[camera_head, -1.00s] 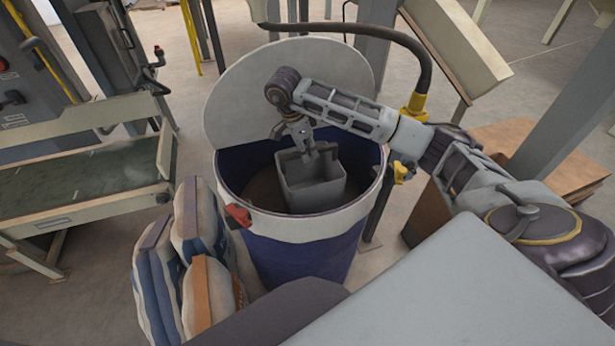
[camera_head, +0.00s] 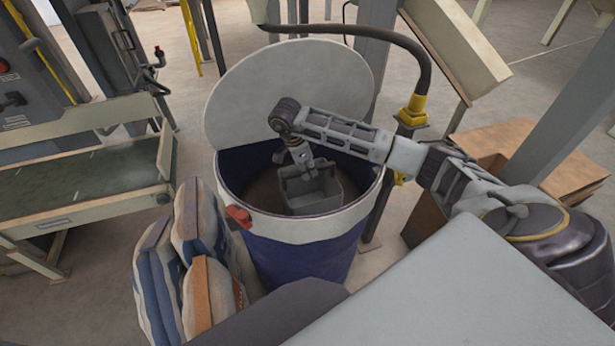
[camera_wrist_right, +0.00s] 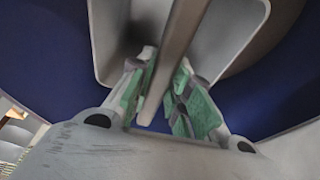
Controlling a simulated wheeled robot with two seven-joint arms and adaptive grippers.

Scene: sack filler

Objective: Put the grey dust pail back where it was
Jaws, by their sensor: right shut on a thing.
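The grey dust pail (camera_head: 312,192) is an open, square-sided container inside the blue drum (camera_head: 300,250), which has a white rim band. My right gripper (camera_head: 305,170) reaches down into the drum and is shut on the pail's near wall or handle; I cannot tell which part. In the right wrist view the fingers of the right gripper (camera_wrist_right: 165,105) close on a thin grey bar of the pail (camera_wrist_right: 235,35). Whether the pail touches the drum's floor is not clear. My left gripper is not in view.
A round lid (camera_head: 285,90) stands up behind the drum. A black hose with a yellow fitting (camera_head: 414,108) runs behind it. Several filled sacks (camera_head: 190,260) stand at the left front. Cardboard boxes (camera_head: 500,140) are at the right, a flat-bed machine (camera_head: 80,185) at the left.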

